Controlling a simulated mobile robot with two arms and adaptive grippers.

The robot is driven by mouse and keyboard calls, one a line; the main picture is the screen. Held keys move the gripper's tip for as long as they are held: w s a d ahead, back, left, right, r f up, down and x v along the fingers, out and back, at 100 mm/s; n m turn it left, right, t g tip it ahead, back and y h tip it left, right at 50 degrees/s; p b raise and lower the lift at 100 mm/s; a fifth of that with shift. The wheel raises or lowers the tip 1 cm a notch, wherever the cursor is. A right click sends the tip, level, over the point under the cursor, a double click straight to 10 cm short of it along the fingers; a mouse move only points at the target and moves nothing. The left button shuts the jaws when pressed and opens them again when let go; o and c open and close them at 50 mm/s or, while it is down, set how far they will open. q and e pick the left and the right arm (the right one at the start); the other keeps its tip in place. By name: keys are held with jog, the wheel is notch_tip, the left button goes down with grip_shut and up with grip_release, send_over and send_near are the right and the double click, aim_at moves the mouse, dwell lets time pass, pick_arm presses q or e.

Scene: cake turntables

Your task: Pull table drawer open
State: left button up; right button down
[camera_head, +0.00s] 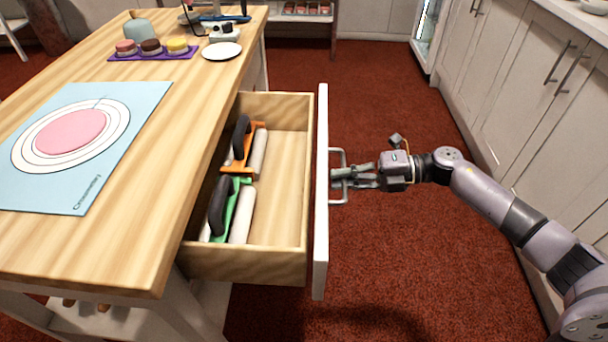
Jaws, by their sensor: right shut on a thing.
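The table drawer (284,215) is pulled out from the right side of the wooden table (150,120). Its white front panel (321,200) stands well clear of the table edge. A metal bar handle (338,202) is fixed on the outer face of the panel. My right gripper (347,175) is shut on the middle of the handle, with its arm coming from the right. Inside the drawer lie an orange tool with a black handle (239,150) and a green tool with a black handle (222,210), each beside a pale roller. My left gripper is not in view.
On the tabletop are a blue mat with a pink circle (130,150), a purple tray of small cakes (185,54) and a white plate (222,51). White cabinets (520,100) line the right side. Red floor (380,95) lies open between table and cabinets.

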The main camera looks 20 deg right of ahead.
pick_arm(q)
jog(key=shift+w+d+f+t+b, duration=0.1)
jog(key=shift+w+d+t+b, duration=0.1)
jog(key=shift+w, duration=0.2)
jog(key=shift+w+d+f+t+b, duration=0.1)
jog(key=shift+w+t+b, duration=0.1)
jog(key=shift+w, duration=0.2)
pick_arm(e)
jog(key=f+v, duration=0.1)
jog(key=v, duration=0.5)
jog(key=shift+d+f, duration=0.15)
jog(key=shift+f, duration=0.05)
jog(key=shift+s, duration=0.1)
jog(key=c, duration=1.7)
grip_release()
jog(key=v, duration=1.2)
